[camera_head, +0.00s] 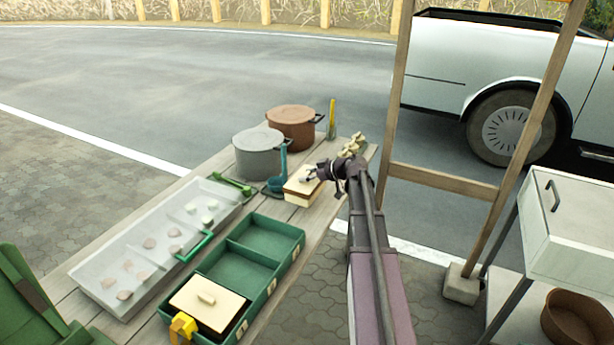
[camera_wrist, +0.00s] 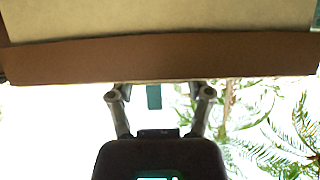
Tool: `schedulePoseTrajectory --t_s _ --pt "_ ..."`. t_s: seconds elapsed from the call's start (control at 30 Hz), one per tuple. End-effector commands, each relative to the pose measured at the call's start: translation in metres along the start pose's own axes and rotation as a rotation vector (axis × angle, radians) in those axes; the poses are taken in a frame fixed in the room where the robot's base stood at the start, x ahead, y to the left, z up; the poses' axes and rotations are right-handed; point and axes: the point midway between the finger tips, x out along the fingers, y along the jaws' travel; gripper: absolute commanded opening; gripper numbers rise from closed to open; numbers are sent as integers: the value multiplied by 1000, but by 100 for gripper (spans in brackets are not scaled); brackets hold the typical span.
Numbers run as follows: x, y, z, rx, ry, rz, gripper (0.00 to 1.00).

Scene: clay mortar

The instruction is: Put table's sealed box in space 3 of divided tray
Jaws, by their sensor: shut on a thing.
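The sealed box (camera_head: 298,192), with a cream lid and brown sides, is at the far part of the table, right of the grey pot. My gripper (camera_head: 312,174) is shut on it at its top. In the wrist view the box (camera_wrist: 160,62) fills the top of the picture. I cannot tell whether the box rests on the table or is slightly raised. The green divided tray (camera_head: 262,293) lies nearer, along the table's right edge. Its far and middle compartments look empty. Its near compartment holds another cream-lidded box (camera_head: 208,303). The compartment numbers are not readable.
A grey pot (camera_head: 259,155), a brown pot (camera_head: 291,127) and a blue-green tool (camera_head: 278,180) stand close to the held box. A long clear-lidded case (camera_head: 160,240) lies left of the tray. A wooden post frame (camera_head: 440,178) stands right of my arm.

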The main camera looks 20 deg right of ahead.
Motion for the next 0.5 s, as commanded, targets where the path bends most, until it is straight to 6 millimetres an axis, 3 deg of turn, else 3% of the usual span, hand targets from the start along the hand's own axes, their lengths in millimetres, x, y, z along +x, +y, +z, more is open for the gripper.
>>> schedulePoseTrajectory --t_s 0.03,0.2,0.5 --pt "-5 0 -10 0 0 0 5" --pt "-12 0 -26 0 1 0 5" --pt "-21 0 -43 0 1 0 5"
